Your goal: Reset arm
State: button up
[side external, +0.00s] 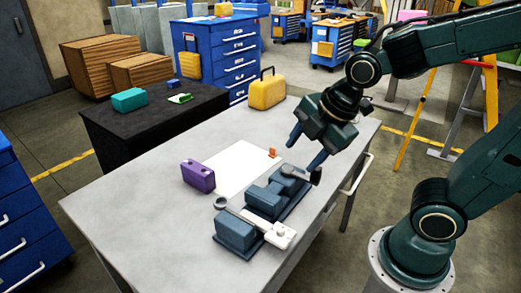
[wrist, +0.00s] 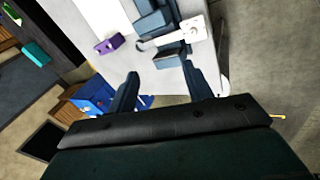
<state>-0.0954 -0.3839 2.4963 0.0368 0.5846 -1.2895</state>
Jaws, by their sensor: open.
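My gripper (side external: 308,150) is above the far right part of the grey work table (side external: 130,215), beyond the jig. In the wrist view my gripper (wrist: 160,88) has its two fingers wide apart with nothing between them. The blue-grey jig (side external: 236,230) stands near the table's right edge and has several blocks. A whitish plate-like part (side external: 270,229) lies across the jig. The plate also shows in the wrist view (wrist: 184,33). A dark clamp-like piece (side external: 303,174) is at the jig's far end, close below my gripper in the picture.
A purple block (side external: 198,177) sits beside a white sheet (side external: 236,168) on the table. A yellow case (side external: 267,92) stands at the far edge. A black table (side external: 150,120) holds a teal box (side external: 129,99). The table's near left area is clear.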

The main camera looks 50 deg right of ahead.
jog(key=s+d+r+m, duration=0.1)
jog(key=s+r+m, duration=0.4)
jog(key=m, duration=1)
jog(key=shift+s+d+m, duration=0.3)
jog(key=shift+s, duration=1.15)
